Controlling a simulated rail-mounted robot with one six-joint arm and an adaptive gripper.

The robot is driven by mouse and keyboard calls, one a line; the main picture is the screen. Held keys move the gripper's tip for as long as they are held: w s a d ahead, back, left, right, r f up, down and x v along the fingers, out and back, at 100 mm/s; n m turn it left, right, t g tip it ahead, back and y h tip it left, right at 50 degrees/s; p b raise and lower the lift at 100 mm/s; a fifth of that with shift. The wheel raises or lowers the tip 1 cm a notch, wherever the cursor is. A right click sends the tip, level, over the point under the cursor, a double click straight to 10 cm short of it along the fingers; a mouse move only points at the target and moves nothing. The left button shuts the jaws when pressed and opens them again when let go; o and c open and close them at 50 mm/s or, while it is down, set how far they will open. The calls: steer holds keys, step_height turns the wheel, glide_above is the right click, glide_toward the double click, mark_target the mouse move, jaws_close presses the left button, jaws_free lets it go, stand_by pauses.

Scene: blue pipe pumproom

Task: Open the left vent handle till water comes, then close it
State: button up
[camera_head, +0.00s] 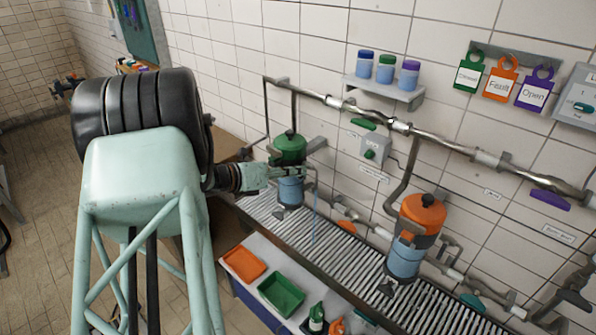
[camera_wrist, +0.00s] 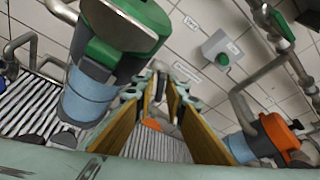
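The left vessel has a green top (camera_head: 290,147) and a blue lower body. In the wrist view its green top (camera_wrist: 128,32) is close at the upper left. My gripper (camera_head: 300,172) is in front of this vessel, beside its spout. In the wrist view my gripper (camera_wrist: 160,88) has its two tan-padded fingers apart, with a small grey pipe or handle part (camera_wrist: 159,68) beyond or between the tips; I cannot tell whether they touch. The vent handle itself is not clearly visible. A thin pale-blue vertical line (camera_head: 314,215), like a water stream, runs down below the spout.
An orange-topped vessel (camera_head: 418,222) stands to the right on the slatted drain (camera_head: 345,263). A grey box with a green button (camera_head: 374,148) is on the wall under a long pipe. An orange tray (camera_head: 243,263) and a green tray (camera_head: 281,294) lie in front.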

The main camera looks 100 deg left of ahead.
steer(key=shift+w+a+f, duration=0.1)
steer(key=shift+w+a, duration=0.15)
steer(key=shift+c, duration=0.7)
jaws_close()
steer(key=shift+n+t, duration=0.3)
steer(key=shift+n, duration=0.5)
steer(key=shift+o, duration=0.7)
jaws_free()
